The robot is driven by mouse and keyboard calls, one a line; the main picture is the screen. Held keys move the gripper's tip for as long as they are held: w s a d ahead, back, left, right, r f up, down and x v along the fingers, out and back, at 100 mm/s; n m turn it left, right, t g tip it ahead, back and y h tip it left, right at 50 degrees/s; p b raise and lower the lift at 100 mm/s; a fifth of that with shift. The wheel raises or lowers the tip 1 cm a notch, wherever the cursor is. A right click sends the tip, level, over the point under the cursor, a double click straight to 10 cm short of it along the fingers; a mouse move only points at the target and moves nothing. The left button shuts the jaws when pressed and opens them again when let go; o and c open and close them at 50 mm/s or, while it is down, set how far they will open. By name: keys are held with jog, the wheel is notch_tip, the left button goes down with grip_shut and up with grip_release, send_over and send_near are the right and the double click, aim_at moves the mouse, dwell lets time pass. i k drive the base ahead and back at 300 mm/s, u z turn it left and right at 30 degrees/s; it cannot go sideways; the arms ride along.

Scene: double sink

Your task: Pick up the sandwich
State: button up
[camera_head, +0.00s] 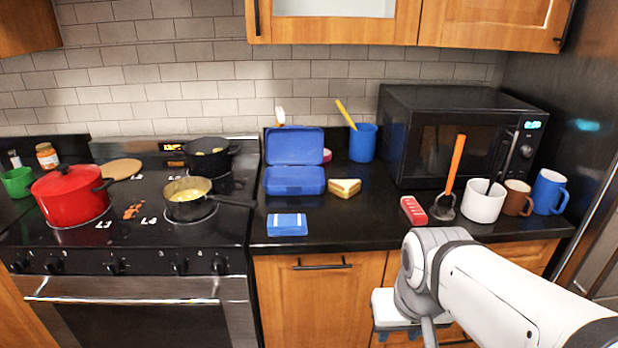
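The sandwich (344,188) is a small wedge with a white top and a tan-yellow side. It lies on the black counter, just right of the open blue lunch box (294,181). My white arm comes in from the lower right. Its wrist end is in front of the cabinets, below the counter's front edge and to the right of the sandwich. My gripper (400,330) is only partly seen at the bottom of the view, apart from the sandwich, and its fingers are too hidden to tell whether they are open or shut.
A blue and white packet (287,224) lies in front of the lunch box. The microwave (440,130) is behind. Counter in front of the sandwich is clear.

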aim_at(344, 188)
jog(key=i, duration=1)
jog(key=u, duration=0.05)
